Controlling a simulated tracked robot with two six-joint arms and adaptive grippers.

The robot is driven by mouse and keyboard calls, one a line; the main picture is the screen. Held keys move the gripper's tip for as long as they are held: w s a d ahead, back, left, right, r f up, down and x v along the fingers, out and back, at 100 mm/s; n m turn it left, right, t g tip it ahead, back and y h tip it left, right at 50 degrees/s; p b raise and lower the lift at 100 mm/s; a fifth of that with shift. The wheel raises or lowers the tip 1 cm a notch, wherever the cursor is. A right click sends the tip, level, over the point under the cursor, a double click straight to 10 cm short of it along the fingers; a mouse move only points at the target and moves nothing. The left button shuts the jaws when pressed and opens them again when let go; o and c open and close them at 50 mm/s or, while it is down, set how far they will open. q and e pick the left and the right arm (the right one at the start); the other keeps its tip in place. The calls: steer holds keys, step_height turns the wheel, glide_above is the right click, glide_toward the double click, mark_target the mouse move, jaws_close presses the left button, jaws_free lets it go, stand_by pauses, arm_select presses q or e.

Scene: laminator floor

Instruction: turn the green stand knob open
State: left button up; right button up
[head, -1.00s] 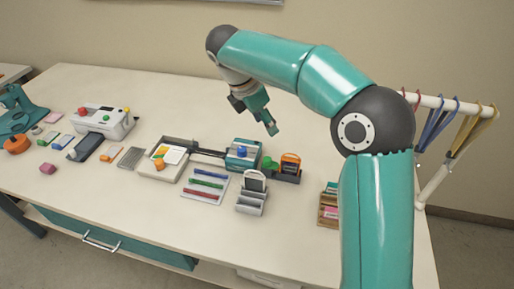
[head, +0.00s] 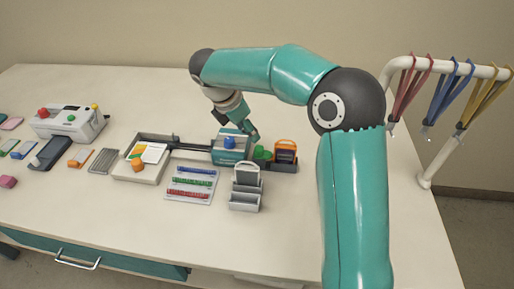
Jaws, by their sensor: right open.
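The green stand knob (head: 262,153) sits on a dark stand (head: 284,167), between a teal block with a blue knob (head: 230,143) and an orange-framed dark piece (head: 285,151). My right gripper (head: 242,128) is open and hangs just above and behind the teal block. Its teal finger points down towards the green knob, a short way above it. I see nothing between the fingers. The knob's far side is partly hidden, and I cannot tell its turn position. My left gripper is not in view.
A grey holder (head: 246,190) stands in front of the knob. A pad with coloured bars (head: 190,186) and a tray (head: 140,168) lie to the left. A white machine (head: 70,122) stands further left. Coloured lanyards (head: 450,92) hang from a white rack at right.

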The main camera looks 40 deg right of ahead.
mark_target(259, 148)
steer(key=x, duration=1)
steer(key=shift+a, duration=0.1)
jaws_close()
steer(key=shift+a, duration=0.2)
steer(key=shift+d, duration=0.15)
